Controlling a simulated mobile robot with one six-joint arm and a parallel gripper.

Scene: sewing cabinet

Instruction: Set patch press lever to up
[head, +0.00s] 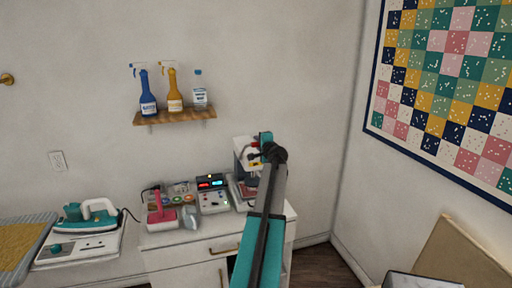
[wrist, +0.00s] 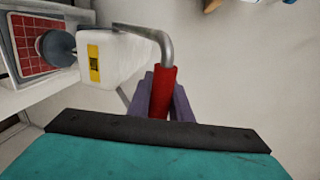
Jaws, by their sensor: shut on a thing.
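The patch press shows in the wrist view with a white body (wrist: 118,58), a yellow label, a round dark pressing head (wrist: 56,47) and a red gridded plate (wrist: 32,40). Its lever is a bent metal rod (wrist: 150,32) ending in a red grip (wrist: 163,85). My gripper (wrist: 168,103) is shut on the red grip, with a dark finger on each side. In the head view the white press (head: 242,146) stands at the right of the cabinet top, partly hidden by my arm. The lever's exact angle is hard to tell.
The white cabinet (head: 185,243) also bears a box with red and blue displays (head: 211,183) and a pink-handled device (head: 158,208) left of the press. A teal iron (head: 85,215) sits at far left. A wooden shelf (head: 175,117) with bottles hangs above.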

